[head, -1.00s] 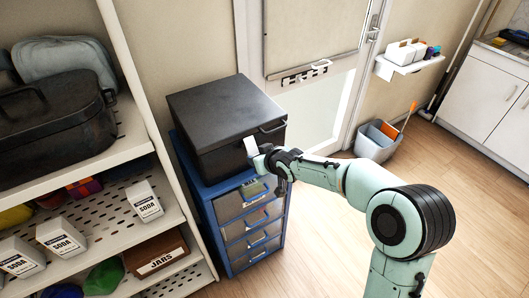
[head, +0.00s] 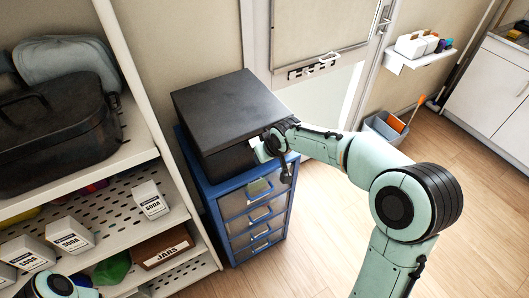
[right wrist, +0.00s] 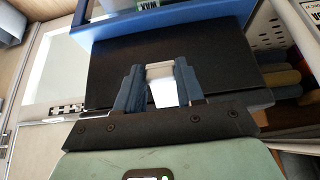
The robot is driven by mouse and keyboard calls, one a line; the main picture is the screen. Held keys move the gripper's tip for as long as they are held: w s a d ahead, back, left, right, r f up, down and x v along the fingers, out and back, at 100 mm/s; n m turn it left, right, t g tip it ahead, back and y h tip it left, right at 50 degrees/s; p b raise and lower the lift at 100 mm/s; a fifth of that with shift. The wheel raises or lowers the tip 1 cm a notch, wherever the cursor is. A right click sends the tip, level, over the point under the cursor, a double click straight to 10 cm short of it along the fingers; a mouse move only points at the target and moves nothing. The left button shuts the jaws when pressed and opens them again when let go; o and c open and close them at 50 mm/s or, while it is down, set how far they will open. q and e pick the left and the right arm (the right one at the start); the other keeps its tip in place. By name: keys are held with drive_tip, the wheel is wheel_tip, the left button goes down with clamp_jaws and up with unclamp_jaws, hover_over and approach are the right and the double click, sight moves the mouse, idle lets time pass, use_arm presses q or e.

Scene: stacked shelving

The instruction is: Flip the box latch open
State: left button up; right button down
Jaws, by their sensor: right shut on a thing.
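The black box (head: 225,112) sits on top of a blue drawer cabinet, its lid down. In the right wrist view the box (right wrist: 215,62) shows as a dark panel behind the fingers. My right gripper (head: 262,151) is at the front face of the box, near its right corner. In the right wrist view my right gripper (right wrist: 160,72) has its fingers closed on a pale latch (right wrist: 160,68). The fingers and hand hide most of the latch in the head view. My left gripper is out of view.
The blue drawer cabinet (head: 211,208) stands beside white shelving (head: 108,212) holding soda boxes, a jars box (head: 162,248) and a dark roaster (head: 55,130). A grey bin (head: 380,128) stands by the wall. The floor right of the cabinet is open.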

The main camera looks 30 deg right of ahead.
drive_tip(key=c, duration=0.8)
unclamp_jaws()
drive_tip(key=shift+o, duration=0.2)
drive_tip(key=v, duration=1.3)
drive_tip(key=shift+r, duration=0.15)
drive_tip(key=s+a+f+g+y, duration=0.1)
drive_tip(key=a+f+g, duration=0.15)
drive_tip(key=f, duration=1.15)
drive_tip(key=s+a+f+g+y, duration=0.1)
drive_tip(key=a+f, duration=0.3)
drive_tip(key=f, duration=1.1)
drive_tip(key=s+a+f+m+g, duration=0.1)
drive_tip(key=s+a+f+m, duration=0.1)
drive_tip(key=s+f, duration=0.7)
drive_tip(key=s+a+f+m+g+y, duration=0.1)
drive_tip(key=s+a+f+m+g, duration=0.1)
drive_tip(key=s+f, duration=0.8)
drive_tip(key=s+a, duration=0.1)
drive_tip(key=s, duration=0.2)
drive_tip(key=shift+s+a+f+m, duration=0.25)
drive_tip(key=shift+s+a+m, duration=0.05)
drive_tip(key=shift+m, duration=0.1)
